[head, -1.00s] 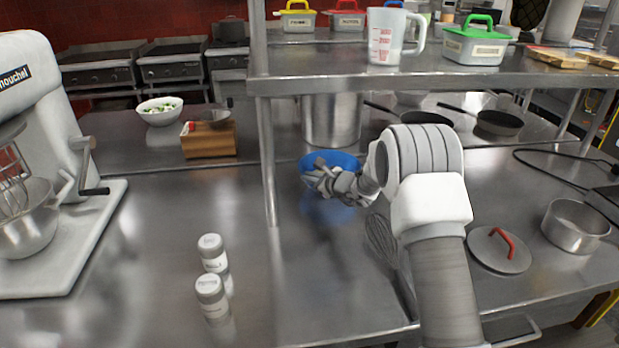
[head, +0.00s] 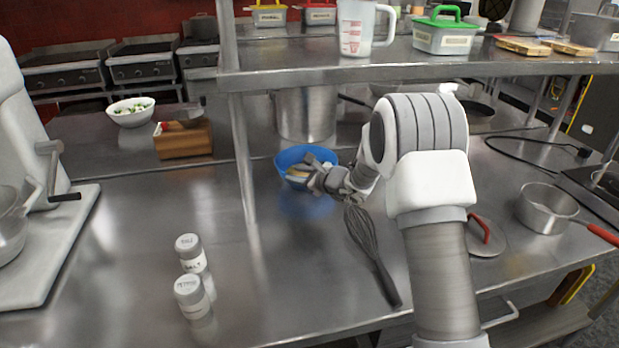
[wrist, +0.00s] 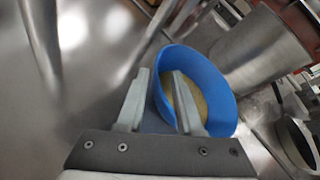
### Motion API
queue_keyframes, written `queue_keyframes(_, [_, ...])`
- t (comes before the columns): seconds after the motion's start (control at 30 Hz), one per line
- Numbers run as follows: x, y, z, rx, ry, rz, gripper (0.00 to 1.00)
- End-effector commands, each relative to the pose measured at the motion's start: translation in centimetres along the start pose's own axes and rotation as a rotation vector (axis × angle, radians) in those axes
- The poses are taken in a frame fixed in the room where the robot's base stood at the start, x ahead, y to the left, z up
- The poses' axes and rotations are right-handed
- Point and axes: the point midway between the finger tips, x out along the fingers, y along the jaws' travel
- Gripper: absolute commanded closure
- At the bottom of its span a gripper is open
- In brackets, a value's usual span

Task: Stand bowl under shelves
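The blue bowl (head: 290,158) stands upright on the steel table, below the shelf (head: 400,70) and right of its front left post (head: 243,160). It holds something yellowish. Its blue reflection shows on the table just in front. My gripper (head: 318,172) is at the bowl's front right side in the head view. In the wrist view, the fingers of my gripper (wrist: 160,72) are apart, one outside the bowl (wrist: 215,70) and one over its inside. The near wall lies between them with a gap; I cannot tell whether either finger touches it.
A large steel pot (head: 306,115) stands behind the bowl. A whisk (head: 370,250) lies in front, beside my arm. Two shakers (head: 192,275) stand front left, with a mixer (head: 35,200) beyond. A saucepan (head: 545,207) and lid (head: 488,238) are at right.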

Motion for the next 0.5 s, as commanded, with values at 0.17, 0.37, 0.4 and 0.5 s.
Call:
queue_keyframes(0.17, [-3.6,0.0,0.0,0.002,0.0,-0.002,0.65])
queue_keyframes(0.37, [-6.0,0.0,0.0,0.001,0.0,-0.001,0.65])
queue_keyframes(0.4, [-6.2,0.0,0.0,0.001,0.0,-0.001,0.65])
queue_keyframes(0.5, [-6.6,0.0,0.0,0.001,-0.001,0.0,0.65])
